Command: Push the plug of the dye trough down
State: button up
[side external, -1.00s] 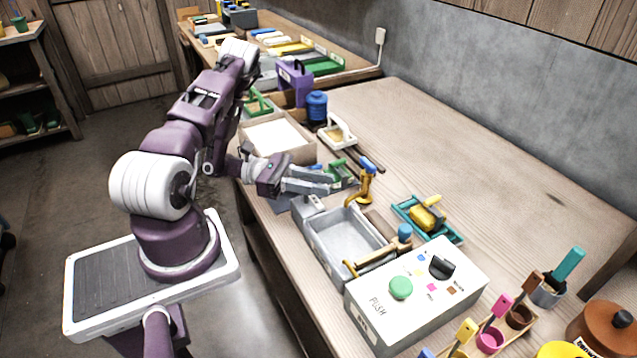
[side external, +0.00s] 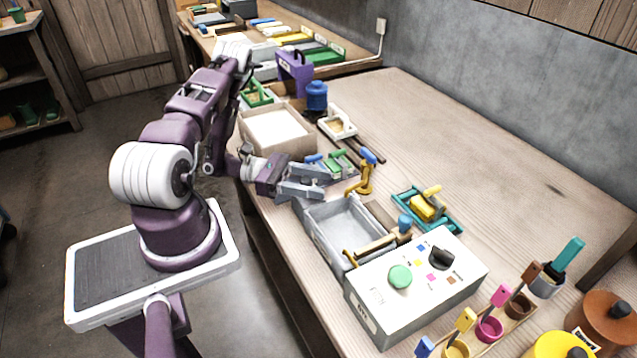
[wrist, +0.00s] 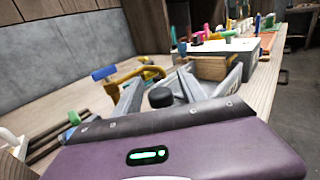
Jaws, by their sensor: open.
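The dye trough (side external: 322,247) is a grey open basin on the bench, beside the white box. My gripper (side external: 326,184) is low over its far end, fingers spread, pointing right toward the yellow tap. In the wrist view, a round black knob (wrist: 160,97), probably the plug, shows between the two open fingers (wrist: 160,77). I cannot tell whether the fingers touch it.
A wooden bar (side external: 377,245) lies across the trough's near end. The white box (side external: 420,285) has a green button and a black knob. A teal rack (side external: 445,226) holds a yellow piece. A shallow sand-coloured box (side external: 285,150) is at the back left.

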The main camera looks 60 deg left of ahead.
aim_at(303, 181)
jog(key=v, duration=0.6)
jog(key=shift+a, duration=0.2)
jog(key=shift+s+r, duration=0.15)
jog(key=d+r+m+g, duration=0.1)
jog(key=r, duration=0.1)
jog(key=w+d+r+m+g+h, duration=0.1)
jog(key=m, duration=0.1)
jog(key=w+d+r+m+g, duration=0.1)
jog(key=r+g, duration=0.1)
jog(key=shift+r+h, duration=0.3)
jog(key=shift+h, duration=0.1)
jog(key=s+d+r+m+g+y, duration=0.2)
jog(key=d+r+m+g+y, duration=0.1)
jog(key=d+r+m+g, duration=0.75)
jog(key=s+d+r+m+t+y, duration=0.5)
jog(key=s+r+m+t+y, duration=0.2)
jog(key=s+r+m+y, duration=0.2)
jog(key=shift+s+d+r+m+y, duration=0.3)
jog(key=shift+s+m+y, duration=0.4)
jog(key=shift+m+y, duration=0.85)
